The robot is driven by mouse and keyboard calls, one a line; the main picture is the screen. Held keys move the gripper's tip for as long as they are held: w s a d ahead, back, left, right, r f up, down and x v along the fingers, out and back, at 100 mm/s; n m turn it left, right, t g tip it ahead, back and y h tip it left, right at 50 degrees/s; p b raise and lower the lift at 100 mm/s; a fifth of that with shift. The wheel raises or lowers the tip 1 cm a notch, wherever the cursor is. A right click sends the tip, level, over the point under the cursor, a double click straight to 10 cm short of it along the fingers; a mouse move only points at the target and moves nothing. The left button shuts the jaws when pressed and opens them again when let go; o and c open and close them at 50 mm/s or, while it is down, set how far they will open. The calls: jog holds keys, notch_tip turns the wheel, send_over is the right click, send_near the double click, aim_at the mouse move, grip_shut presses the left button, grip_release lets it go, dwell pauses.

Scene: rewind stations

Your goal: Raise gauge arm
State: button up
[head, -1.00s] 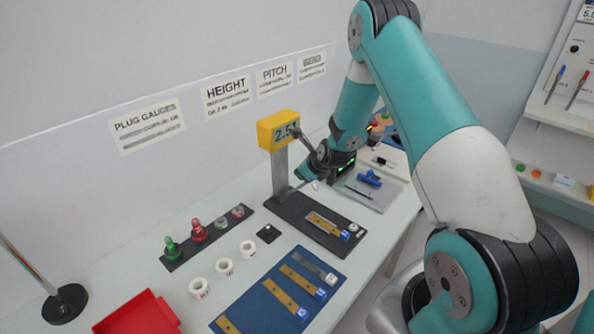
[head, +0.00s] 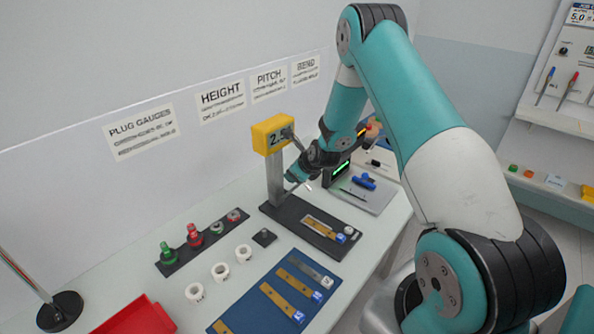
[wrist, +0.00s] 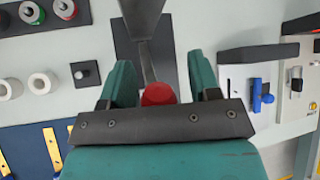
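The height gauge has a yellow display head (head: 271,134) on a grey upright post (head: 275,180), which stands on a dark base (head: 300,222) on the bench. In the wrist view a grey bar of the gauge (wrist: 148,62) runs toward a red knob (wrist: 158,93). My gripper (wrist: 160,85) has its two teal fingers on either side of this knob, with a narrow gap on each side. It is open. In the head view my gripper (head: 296,180) is close beside the post on its right, and my wrist hides part of the gauge.
A brass strip part (head: 318,226) lies on the gauge base. A blue mat (head: 262,312) with several strips, white rings (head: 220,271) and a plug gauge rack (head: 206,242) are in front. A grey tray (head: 368,195) with a blue tool is to the right.

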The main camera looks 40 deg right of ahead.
jog(key=shift+s, duration=0.1)
jog(key=b+v, duration=0.4)
jog(key=v, duration=1.3)
jog(key=shift+a+r, duration=0.1)
